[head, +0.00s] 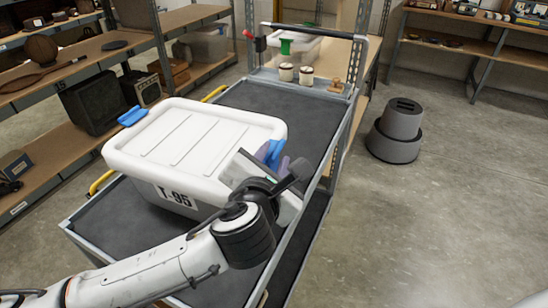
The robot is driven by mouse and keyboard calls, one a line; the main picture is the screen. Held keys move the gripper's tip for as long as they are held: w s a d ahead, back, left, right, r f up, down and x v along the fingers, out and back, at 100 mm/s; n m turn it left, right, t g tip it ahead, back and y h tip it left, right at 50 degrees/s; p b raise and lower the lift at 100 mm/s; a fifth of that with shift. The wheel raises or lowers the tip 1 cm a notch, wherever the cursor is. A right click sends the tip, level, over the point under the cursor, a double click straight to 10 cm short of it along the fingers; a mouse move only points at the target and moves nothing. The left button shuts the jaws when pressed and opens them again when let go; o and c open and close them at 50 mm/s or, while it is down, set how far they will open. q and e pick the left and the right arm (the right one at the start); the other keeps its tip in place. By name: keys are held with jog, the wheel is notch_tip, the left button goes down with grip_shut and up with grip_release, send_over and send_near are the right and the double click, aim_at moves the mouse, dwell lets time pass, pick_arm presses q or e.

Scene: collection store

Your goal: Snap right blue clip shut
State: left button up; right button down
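A white lidded tote (195,140) marked T-95 sits on the dark cart deck. Its right blue clip (275,148) is at the right end of the lid, partly hidden by my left gripper (277,166). I cannot tell whether this clip is up or down. The left blue clip (132,116) sticks outward from the lid's left end. My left gripper is right at the right clip; its fingertips are small and partly covered, so contact and opening are unclear. My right gripper is out of view.
The cart (270,98) has a raised handle at its far end. Two small white jars (286,72) and a clear bin with a green clip (290,48) are near that end. Shelving stands left. A grey step stool (398,130) is on open floor at right.

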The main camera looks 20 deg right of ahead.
pick_arm(q)
jog(key=v, duration=1)
jog(key=shift+s, duration=0.15)
